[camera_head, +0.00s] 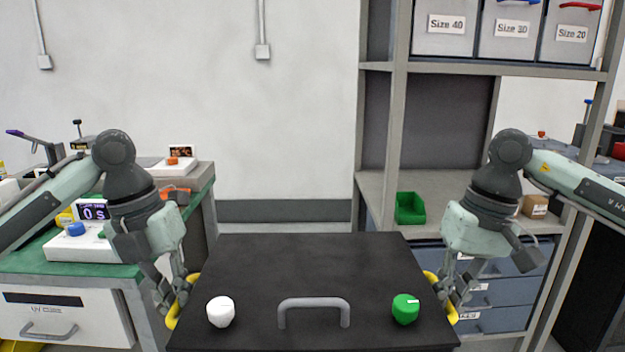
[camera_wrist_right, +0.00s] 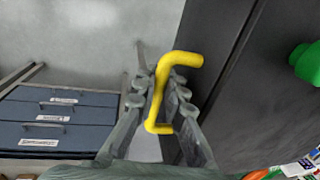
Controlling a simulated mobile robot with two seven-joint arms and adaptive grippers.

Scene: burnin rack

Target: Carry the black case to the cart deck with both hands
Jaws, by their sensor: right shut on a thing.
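The black case (camera_head: 305,265) is in front of me in the head view, its lid facing up. The lid carries a grey handle (camera_head: 313,303), a white knob (camera_head: 221,311) and a green knob (camera_head: 405,309). A yellow handle sits on each side. My right gripper (camera_head: 449,290) is shut on the right yellow handle (camera_wrist_right: 181,66), which passes between its fingers in the right wrist view. My left gripper (camera_head: 175,292) is at the left yellow handle (camera_head: 171,318); its grip is unclear. What lies under the case is hidden.
A green-topped bench (camera_head: 60,258) with devices stands on the left. A grey shelf rack (camera_head: 398,130) with labelled bins, a green bin (camera_head: 410,208) and blue drawers (camera_wrist_right: 55,120) stands on the right. Bare wall and floor lie between them, behind the case.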

